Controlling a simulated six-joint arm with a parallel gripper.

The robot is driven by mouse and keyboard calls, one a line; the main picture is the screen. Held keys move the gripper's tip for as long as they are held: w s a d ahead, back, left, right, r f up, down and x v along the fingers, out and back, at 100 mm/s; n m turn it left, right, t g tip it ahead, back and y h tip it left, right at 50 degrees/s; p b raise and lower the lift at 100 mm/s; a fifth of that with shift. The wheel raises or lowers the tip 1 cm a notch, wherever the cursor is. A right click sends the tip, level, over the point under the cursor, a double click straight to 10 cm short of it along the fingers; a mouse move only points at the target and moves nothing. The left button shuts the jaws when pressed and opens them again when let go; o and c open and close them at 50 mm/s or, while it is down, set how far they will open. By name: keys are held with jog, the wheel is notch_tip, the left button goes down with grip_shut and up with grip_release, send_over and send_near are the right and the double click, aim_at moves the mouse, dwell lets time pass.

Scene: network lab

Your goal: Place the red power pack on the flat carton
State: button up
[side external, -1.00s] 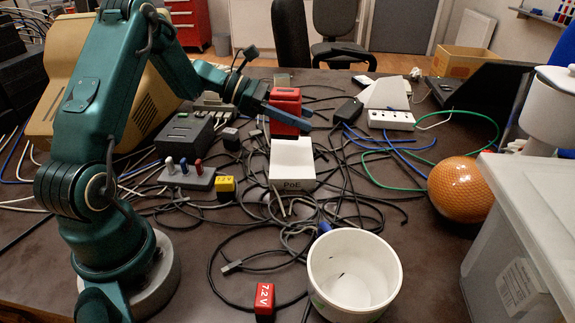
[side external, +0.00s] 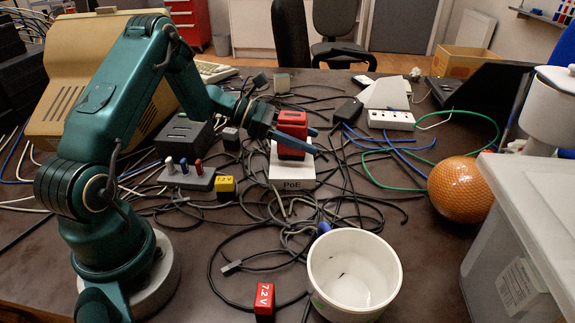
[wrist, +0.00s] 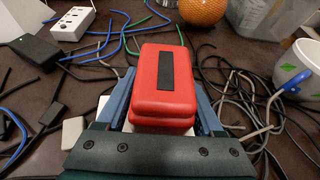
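The red power pack (side external: 292,124), a boxy block with a dark strip on top, is between the two fingers of my gripper (side external: 304,140). In the wrist view the red power pack (wrist: 165,77) fills the space between the fingers of my gripper (wrist: 164,90), which are shut on its sides. The flat carton (side external: 291,185) is white with "PoE" on its front. The pack is over the carton's top and hides much of it. I cannot tell whether the pack's underside touches the carton.
Tangled dark cables (side external: 345,185) surround the carton. A white pot (side external: 353,275) and a small red 7.2V block (side external: 264,300) are in front. A yellow block (side external: 225,188) and a grey stand with pegs (side external: 187,178) are left. An orange ball (side external: 460,189) is right.

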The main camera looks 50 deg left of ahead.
jog(key=shift+o, duration=0.2)
jog(key=shift+r, duration=0.2)
jog(key=v, duration=1.2)
